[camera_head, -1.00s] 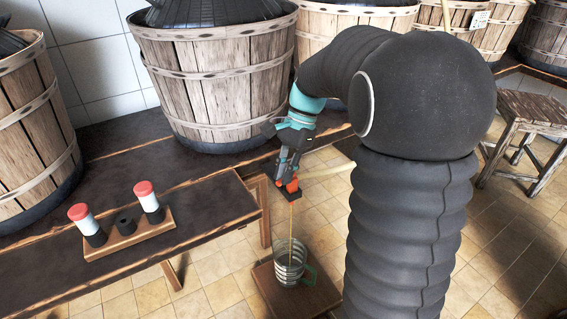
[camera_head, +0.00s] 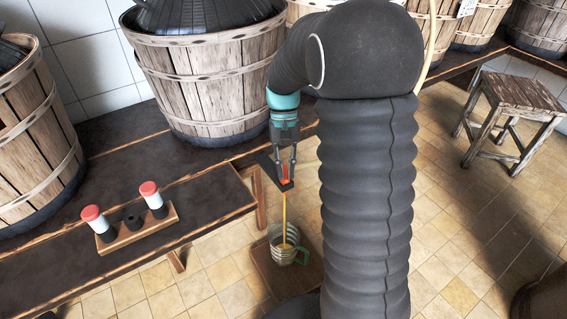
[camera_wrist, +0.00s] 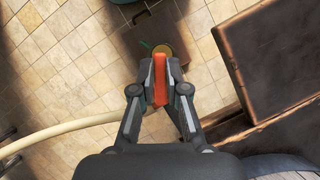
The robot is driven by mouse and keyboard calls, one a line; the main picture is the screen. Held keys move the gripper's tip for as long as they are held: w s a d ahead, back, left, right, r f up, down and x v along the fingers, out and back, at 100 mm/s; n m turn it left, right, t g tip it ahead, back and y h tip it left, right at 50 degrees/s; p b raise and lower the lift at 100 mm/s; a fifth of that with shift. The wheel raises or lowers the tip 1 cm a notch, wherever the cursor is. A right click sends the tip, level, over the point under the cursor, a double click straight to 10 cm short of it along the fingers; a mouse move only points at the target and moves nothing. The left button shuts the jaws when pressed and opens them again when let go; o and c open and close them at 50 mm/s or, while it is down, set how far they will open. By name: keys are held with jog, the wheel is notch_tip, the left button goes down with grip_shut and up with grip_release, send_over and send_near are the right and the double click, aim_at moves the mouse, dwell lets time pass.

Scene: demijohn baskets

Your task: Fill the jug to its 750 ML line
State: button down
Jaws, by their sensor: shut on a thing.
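My gripper (camera_head: 285,180) is shut on a small orange piece (camera_wrist: 160,80) with a dark tip, above the jug. A thin amber stream falls from just below the gripper into the jug. The jug (camera_head: 297,258) is clear with line marks and a green handle on its right. It stands upright with amber liquid in it. The level against the 750 ML line is too small to read. In the wrist view the jug (camera_wrist: 163,49) shows beyond the fingertips, partly hidden by them. A pale hose (camera_wrist: 70,128) runs from the left towards the gripper.
The jug stands on a low brown board (camera_head: 262,262) on the tiled floor. A dark bench (camera_head: 70,245) holds a small wooden rack (camera_head: 140,233) with two red-capped tubes. Large wooden baskets (camera_head: 205,85) stand behind. A wooden stool (camera_head: 520,95) is at the right.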

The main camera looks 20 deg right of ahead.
jog(key=shift+d+n, duration=0.1)
jog(key=shift+n, duration=0.4)
jog(key=c, duration=1.2)
grip_release()
jog(key=shift+o, duration=0.2)
jog(key=a+v, duration=0.1)
jog(key=v, duration=1.1)
jog(key=shift+w+d, duration=0.15)
jog(key=shift+d, duration=0.15)
